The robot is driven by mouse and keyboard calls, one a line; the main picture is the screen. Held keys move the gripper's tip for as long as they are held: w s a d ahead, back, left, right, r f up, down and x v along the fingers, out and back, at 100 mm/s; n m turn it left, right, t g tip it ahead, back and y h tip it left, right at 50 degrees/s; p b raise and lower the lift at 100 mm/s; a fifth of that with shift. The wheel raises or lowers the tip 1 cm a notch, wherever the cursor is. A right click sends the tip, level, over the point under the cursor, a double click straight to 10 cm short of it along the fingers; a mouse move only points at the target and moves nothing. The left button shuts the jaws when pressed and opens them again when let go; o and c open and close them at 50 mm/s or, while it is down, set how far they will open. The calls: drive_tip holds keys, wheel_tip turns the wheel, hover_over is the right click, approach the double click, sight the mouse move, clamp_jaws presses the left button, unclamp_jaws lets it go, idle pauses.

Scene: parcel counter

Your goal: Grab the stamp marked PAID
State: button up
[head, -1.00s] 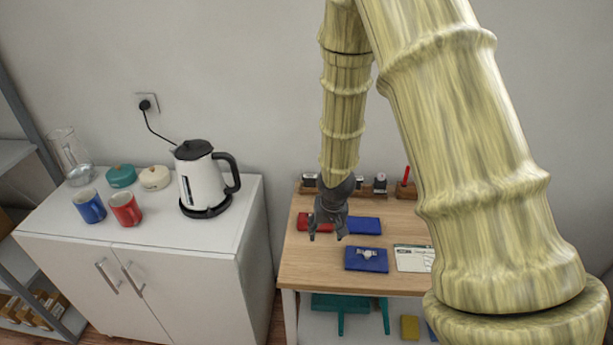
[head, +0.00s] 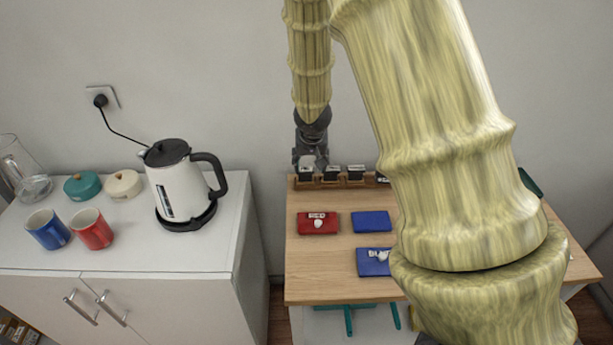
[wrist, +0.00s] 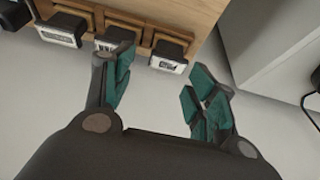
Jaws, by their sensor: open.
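Several dark-topped stamps with white labels stand in wooden holders along the table's back edge. In the head view they are a left stamp (head: 305,174), a second (head: 331,173), a third (head: 356,172) and one partly hidden by my arm. The wrist view shows an end stamp (wrist: 168,55), a middle one (wrist: 115,37) and another (wrist: 60,31). Their lettering is too small and blurred to read, so I cannot tell which says PAID. My gripper (head: 310,160) is open and empty at the left end of the row; its teal-padded fingers (wrist: 162,70) also show in the wrist view, near the end stamp.
A white cabinet (head: 222,235) with a kettle (head: 175,185) and mugs stands left. The wall is close behind the stamps.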

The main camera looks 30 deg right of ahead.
sight(305, 170)
drive_tip(key=w+f, duration=0.3)
drive_tip(key=shift+w+f, duration=0.1)
drive_tip(key=shift+f, duration=0.05)
drive_tip(key=shift+s+f, duration=0.1)
drive_tip(key=shift+s, duration=0.3)
drive_tip(key=shift+s+f, duration=0.15)
drive_tip(key=shift+f, duration=0.1)
drive_tip(key=x, duration=0.3)
drive_tip(key=shift+w+a+f, duration=0.1)
drive_tip(key=shift+w+f, duration=0.1)
drive_tip(key=shift+w, duration=0.05)
drive_tip(key=shift+s+f, duration=0.1)
drive_tip(key=shift+f, duration=0.05)
drive_tip(key=shift+w+f, duration=0.15)
drive_tip(key=shift+w, duration=0.05)
drive_tip(key=c, duration=0.7)
